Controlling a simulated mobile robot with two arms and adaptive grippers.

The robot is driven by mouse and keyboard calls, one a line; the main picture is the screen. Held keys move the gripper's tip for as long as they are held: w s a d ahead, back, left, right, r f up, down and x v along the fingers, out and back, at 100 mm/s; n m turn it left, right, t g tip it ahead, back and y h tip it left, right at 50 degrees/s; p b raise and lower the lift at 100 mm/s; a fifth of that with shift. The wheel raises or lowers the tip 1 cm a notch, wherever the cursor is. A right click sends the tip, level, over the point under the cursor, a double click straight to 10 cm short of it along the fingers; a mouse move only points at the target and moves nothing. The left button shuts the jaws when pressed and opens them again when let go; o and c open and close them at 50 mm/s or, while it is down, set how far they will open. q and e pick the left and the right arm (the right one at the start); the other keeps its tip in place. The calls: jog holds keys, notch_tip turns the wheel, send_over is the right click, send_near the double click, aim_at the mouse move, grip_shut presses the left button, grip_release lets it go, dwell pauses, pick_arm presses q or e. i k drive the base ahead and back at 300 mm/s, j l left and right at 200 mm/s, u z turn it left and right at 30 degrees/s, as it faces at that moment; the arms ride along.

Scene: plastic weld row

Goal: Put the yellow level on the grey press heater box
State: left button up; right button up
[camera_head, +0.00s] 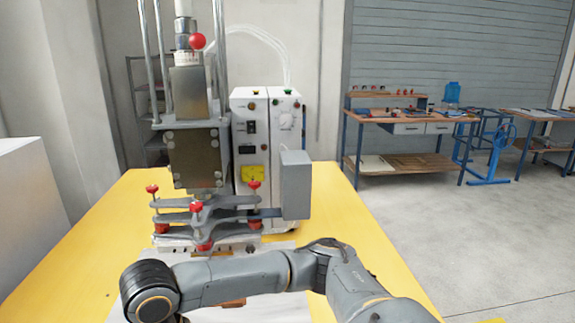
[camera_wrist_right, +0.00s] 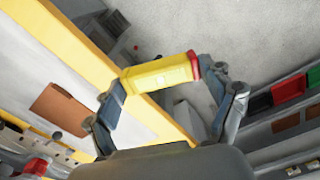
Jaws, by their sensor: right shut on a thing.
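The yellow level (camera_wrist_right: 160,74), with red at one end, is held lengthwise between the two fingers of my right gripper (camera_wrist_right: 164,80) in the right wrist view. In the head view my right arm reaches across the front of the table, but its gripper and the level do not show. The grey press heater box (camera_head: 295,185) is a plain upright box at the right side of the press, behind and above my right arm. Its top looks bare. My left gripper is not in view.
The press (camera_head: 195,150) has tall rods and red-knobbed clamp plates (camera_head: 205,215) beside the heater box. A white control cabinet (camera_head: 265,130) stands close behind. The yellow table (camera_head: 345,225) is clear to the right. A brown block (camera_wrist_right: 60,108) lies near the press base.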

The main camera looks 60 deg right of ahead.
aim_at(295, 157)
jog(key=z, duration=1)
